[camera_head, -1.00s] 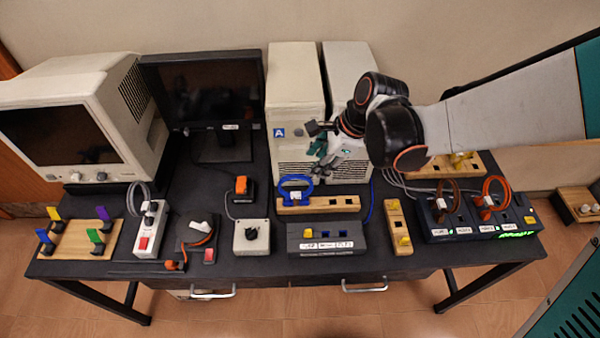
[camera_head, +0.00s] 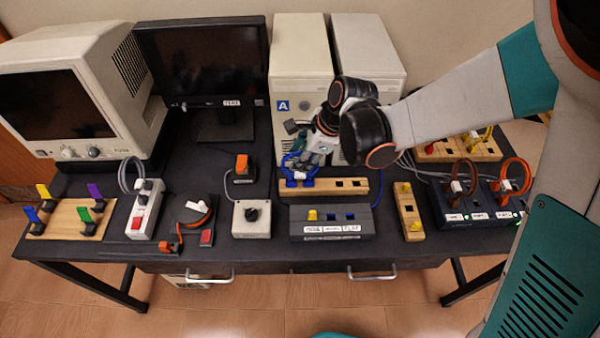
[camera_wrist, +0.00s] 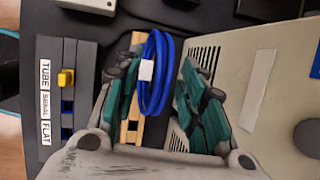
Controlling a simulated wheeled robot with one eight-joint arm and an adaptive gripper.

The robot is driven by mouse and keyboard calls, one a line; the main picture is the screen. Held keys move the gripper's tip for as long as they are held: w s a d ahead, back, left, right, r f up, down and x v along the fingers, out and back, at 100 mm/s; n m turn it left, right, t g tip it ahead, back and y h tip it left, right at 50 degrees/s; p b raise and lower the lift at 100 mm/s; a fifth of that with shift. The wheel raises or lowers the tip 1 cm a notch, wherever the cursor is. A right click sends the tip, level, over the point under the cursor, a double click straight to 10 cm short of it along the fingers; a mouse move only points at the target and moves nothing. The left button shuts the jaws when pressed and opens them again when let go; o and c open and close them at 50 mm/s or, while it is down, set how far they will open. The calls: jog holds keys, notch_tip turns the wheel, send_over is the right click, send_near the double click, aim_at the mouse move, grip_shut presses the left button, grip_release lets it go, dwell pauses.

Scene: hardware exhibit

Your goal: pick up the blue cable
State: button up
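The blue cable (camera_head: 298,167) is a coiled loop with a white tag, standing at the left end of a wooden block (camera_head: 342,187) with dark slots. In the wrist view the blue cable (camera_wrist: 154,72) shows between the two fingers. My gripper (camera_head: 312,158) is at the coil, in front of the beige tower marked A. In the wrist view my gripper (camera_wrist: 158,82) is open, with one teal-and-grey finger on each side of the coil. A gap shows between the fingers and the cable. The gripper partly hides the coil in the head view.
A grey labelled box (camera_head: 332,223) with a yellow peg stands in front of the wooden block. A white switch box (camera_head: 251,218) is to the left. A small wooden block (camera_head: 409,212) and dark boxes with brown and orange loops (camera_head: 470,212) are to the right. The towers (camera_head: 301,110) stand close behind.

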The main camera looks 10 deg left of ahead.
jog(key=shift+r, duration=0.1)
jog(key=shift+c, duration=0.4)
grip_shut()
jog(key=shift+r, duration=0.15)
